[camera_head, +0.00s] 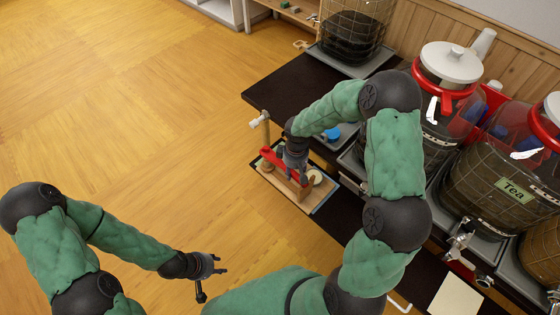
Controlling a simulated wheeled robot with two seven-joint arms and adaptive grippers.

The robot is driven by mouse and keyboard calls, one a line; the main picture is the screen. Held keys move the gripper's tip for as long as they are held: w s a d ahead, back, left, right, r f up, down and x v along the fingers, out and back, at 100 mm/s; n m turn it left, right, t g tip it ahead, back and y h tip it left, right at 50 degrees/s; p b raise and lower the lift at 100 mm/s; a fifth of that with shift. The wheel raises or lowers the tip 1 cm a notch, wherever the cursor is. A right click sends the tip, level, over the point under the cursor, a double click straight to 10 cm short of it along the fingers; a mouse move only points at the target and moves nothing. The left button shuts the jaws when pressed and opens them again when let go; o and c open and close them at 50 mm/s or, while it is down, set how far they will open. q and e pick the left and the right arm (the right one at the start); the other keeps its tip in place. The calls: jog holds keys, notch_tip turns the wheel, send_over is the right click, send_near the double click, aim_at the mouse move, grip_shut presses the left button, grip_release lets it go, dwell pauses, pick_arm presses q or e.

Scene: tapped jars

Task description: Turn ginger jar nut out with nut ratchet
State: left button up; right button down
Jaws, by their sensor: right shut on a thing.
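My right gripper (296,170) points down at a wooden rack (288,186) on a tray at the dark table's left edge. It is shut on a red-handled tool (272,157), which looks like the nut ratchet; my fingers hide part of it. My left gripper (221,265) is open and empty, out over the floor away from the table. A jar with a white lid and red collar (449,64) stands on the right, partly behind my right arm. A jar labelled Tea (514,190) stands nearer. No ginger label or nut can be made out.
A metal tap (459,240) sticks out below the Tea jar. A pale post (263,124) rises by the rack, and a blue item (332,133) lies behind it. Another jar (352,35) stands at the back. The table's far left part (298,90) is clear.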

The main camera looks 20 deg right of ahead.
jog(key=shift+r+p, duration=0.5)
jog(key=shift+r, duration=0.25)
dwell(0.5)
jog(key=shift+r+p, duration=2.2)
jog(key=shift+r, duration=0.7)
